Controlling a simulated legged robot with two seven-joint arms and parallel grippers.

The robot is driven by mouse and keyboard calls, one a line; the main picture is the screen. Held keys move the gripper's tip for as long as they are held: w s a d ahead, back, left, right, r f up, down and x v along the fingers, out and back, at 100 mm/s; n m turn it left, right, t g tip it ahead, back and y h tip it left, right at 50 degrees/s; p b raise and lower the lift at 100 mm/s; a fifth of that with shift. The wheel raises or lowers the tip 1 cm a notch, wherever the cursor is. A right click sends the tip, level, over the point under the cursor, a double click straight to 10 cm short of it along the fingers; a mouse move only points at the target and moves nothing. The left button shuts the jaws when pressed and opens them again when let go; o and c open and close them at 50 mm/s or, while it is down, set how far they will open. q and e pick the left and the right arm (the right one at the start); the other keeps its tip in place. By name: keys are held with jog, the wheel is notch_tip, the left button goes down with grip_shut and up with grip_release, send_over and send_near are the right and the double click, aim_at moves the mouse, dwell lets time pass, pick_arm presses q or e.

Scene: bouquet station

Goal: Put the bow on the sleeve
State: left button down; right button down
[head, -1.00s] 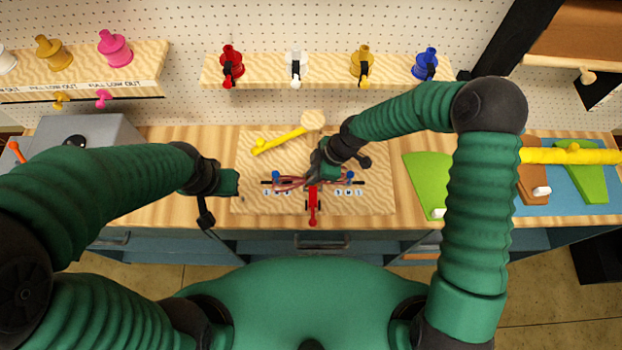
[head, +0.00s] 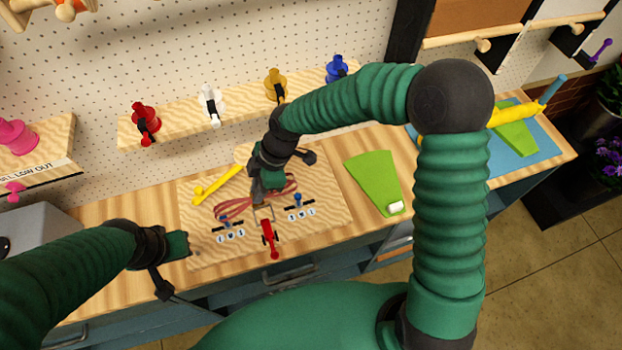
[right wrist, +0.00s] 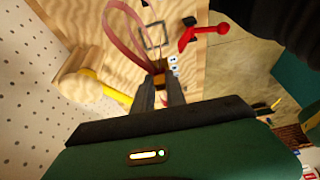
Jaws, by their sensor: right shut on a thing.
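My right gripper (head: 262,190) is shut on the bow (head: 237,208), made of thin dark-red ribbon loops. The bow appears lifted just above and behind the wooden board's jig. In the right wrist view the gripper (right wrist: 159,80) pinches the bow's brownish middle, and a red loop (right wrist: 124,28) stands out beyond the fingers. A green sleeve (head: 372,178) with a white tag lies flat on the bench, right of the board. My left gripper (head: 186,245) is empty at the board's left edge; its jaw gap is unclear.
The wooden board (head: 325,215) carries two blue-knobbed pegs, a red lever (head: 269,240) and a yellow-handled tool (head: 215,186). A blue mat (head: 480,160) lies at the right with another green piece and a yellow roll.

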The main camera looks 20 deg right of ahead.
jog(key=s+d+f+m+t+b, duration=0.1)
jog(key=s+d+f+m+b, duration=0.25)
jog(key=d, duration=0.55)
jog(key=s+d+f+m+t+b, duration=0.25)
jog(key=s+d, duration=0.25)
jog(key=d, duration=0.4)
jog(key=s+d+f+m+t+b, duration=0.1)
jog(key=s+d+f+m+b, duration=0.2)
jog(key=d, duration=0.7)
send_near(376, 180)
jog(key=shift+w+a+p, duration=0.35)
jog(key=shift+w+a, duration=0.4)
jog(key=shift+w, duration=0.1)
notch_tip(376, 180, down, 3)
jog(key=shift+a+r+p, duration=0.15)
jog(key=shift+r+p, duration=0.05)
jog(key=shift+p, duration=0.15)
jog(key=shift+f, duration=0.45)
jog(key=shift+f, duration=0.1)
